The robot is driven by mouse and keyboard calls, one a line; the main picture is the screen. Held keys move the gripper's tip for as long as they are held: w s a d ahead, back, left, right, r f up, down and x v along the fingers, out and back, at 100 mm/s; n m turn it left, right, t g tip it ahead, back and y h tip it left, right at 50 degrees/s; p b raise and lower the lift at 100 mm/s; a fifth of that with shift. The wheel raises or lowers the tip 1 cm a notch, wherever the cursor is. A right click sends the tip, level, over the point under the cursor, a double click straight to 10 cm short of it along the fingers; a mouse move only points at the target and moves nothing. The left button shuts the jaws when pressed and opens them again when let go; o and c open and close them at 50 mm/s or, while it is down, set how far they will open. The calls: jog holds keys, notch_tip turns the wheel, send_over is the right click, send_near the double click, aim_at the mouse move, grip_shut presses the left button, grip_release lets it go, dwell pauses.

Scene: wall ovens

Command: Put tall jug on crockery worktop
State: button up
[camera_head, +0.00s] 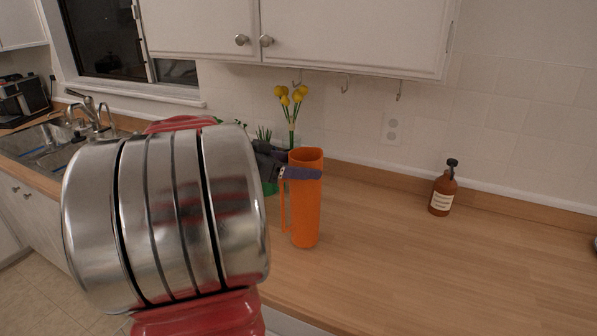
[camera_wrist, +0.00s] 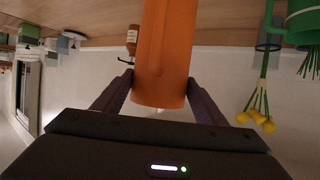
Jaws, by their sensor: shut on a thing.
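The tall jug (camera_head: 306,215) is orange and upright, with its handle on the left side in the head view. My gripper (camera_head: 300,174) is shut on its upper part. The jug also fills the upper middle of the wrist view (camera_wrist: 165,45), between my two dark purple fingers (camera_wrist: 160,80). The wooden worktop (camera_head: 430,265) lies under the jug. The jug's base is at or close to the worktop surface; I cannot tell whether it touches. My arm hides the worktop to the left of the jug.
A brown bottle (camera_head: 442,190) with a dark pump stands at the back right. Yellow flowers (camera_head: 291,98) and a green container (camera_head: 270,187) stand just behind the jug. Wall cabinets (camera_head: 350,38) hang above. The sink (camera_head: 48,145) is at the left. The worktop's right part is mostly clear.

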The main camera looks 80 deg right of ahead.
jog(key=shift+f, duration=0.75)
jog(key=o, duration=1.6)
jog(key=shift+o, duration=0.2)
jog(key=v, duration=1.2)
